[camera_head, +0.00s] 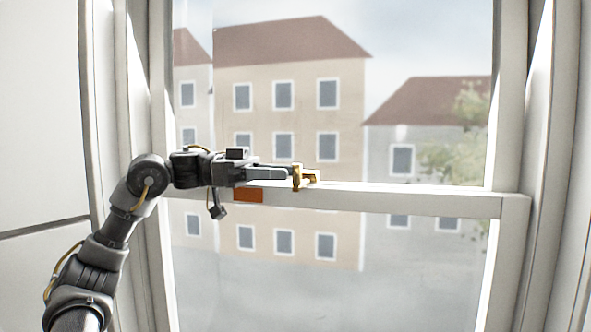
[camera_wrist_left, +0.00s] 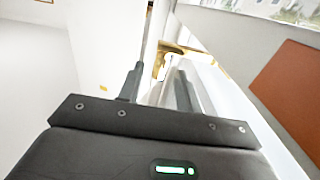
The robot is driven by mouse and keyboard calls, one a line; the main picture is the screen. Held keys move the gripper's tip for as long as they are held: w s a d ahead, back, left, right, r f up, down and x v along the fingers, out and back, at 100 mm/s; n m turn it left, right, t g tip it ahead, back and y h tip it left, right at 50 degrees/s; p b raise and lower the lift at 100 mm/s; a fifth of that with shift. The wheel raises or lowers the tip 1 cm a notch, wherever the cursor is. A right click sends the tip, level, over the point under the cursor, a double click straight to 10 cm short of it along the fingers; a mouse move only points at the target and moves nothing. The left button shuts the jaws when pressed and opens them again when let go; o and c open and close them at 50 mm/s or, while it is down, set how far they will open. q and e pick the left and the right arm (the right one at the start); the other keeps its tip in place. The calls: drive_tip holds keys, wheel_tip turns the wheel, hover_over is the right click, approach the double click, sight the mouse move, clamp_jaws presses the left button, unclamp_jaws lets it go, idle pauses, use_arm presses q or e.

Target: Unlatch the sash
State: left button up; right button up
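The sash window's white meeting rail (camera_head: 420,199) runs across the head view. A brass latch (camera_head: 298,178) sits on top of the rail near its middle, and it also shows in the left wrist view (camera_wrist_left: 168,54). My left gripper (camera_head: 287,172) reaches in from the left along the rail, its fingertips at the latch. In the left wrist view its two fingers (camera_wrist_left: 159,76) stand apart, with part of the latch between or just beyond the tips. Whether a finger touches the brass cannot be told. My right gripper is not in view.
An orange-brown patch (camera_head: 248,195) is on the rail's front face below my left gripper. White window frame posts (camera_head: 511,100) stand at both sides. Glass panes lie above and below the rail, with buildings (camera_head: 290,110) outside. The rail right of the latch is clear.

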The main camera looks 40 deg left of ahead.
sight(296, 185)
use_arm(q)
drive_tip(key=shift+p+x, duration=0.45)
drive_tip(key=shift+x, duration=1.5)
drive_tip(key=shift+c, duration=0.4)
clamp_jaws()
